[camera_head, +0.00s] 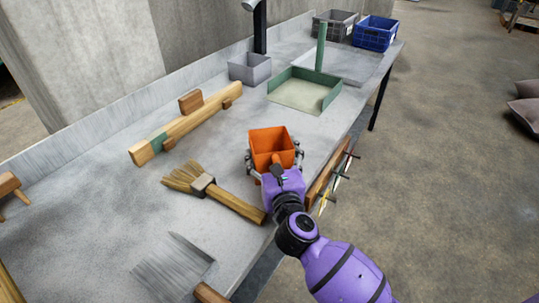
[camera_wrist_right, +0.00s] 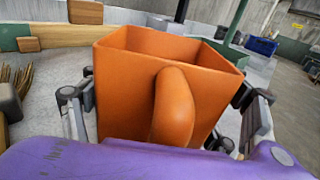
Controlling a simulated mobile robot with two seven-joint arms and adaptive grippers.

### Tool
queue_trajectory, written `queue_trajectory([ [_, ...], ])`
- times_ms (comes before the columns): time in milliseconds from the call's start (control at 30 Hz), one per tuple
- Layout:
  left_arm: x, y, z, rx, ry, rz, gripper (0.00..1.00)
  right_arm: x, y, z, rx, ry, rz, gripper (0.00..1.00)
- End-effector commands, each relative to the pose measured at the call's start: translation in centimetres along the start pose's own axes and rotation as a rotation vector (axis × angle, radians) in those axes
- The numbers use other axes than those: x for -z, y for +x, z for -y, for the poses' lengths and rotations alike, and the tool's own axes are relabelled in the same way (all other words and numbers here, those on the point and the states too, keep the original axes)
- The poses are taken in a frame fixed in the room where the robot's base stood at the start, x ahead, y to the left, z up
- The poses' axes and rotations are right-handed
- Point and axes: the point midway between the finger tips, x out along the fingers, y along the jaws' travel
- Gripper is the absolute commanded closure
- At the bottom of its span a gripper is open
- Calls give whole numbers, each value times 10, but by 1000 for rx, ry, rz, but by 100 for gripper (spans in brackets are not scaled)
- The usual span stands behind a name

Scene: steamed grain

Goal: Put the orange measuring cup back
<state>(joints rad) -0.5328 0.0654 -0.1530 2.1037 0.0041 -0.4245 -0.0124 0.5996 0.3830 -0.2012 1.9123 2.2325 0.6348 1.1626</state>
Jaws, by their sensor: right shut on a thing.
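The orange measuring cup (camera_head: 269,142) is a square, open-topped cup near the right edge of the grey table. My right gripper (camera_head: 272,160) is shut on it, with its fingers on either side of the cup. In the right wrist view the cup (camera_wrist_right: 150,85) fills the middle, upright, with its curved handle facing my wrist. The gripper's fingers (camera_wrist_right: 165,110) flank its walls. I cannot tell whether the cup's base touches the table. My left gripper is not in view.
A brush (camera_head: 215,190) and a wide scraper (camera_head: 175,268) lie left of and below the cup. A wooden beam tool (camera_head: 185,122) lies further back. A green-walled tray (camera_head: 305,92), a grey box (camera_head: 250,69) and grey and blue crates (camera_head: 376,33) stand beyond. Tools hang along the right edge.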

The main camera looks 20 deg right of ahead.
Motion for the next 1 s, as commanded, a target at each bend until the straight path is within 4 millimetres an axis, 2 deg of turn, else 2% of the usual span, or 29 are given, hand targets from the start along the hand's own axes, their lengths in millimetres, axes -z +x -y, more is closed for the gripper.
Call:
queue_trajectory([
  [100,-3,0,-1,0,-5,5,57,4,0,0,-1,1,0,83],
  [133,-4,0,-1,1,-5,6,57,4,0,0,-1,1,-1,16],
  [233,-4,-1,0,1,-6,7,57,4,0,0,-1,0,-1,3],
  [700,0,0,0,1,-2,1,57,-1,-1,0,-1,0,-1,2],
  [867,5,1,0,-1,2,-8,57,2,-27,0,-1,2,-5,2],
  [1000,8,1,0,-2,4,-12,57,1,-58,0,0,2,-5,2],
])
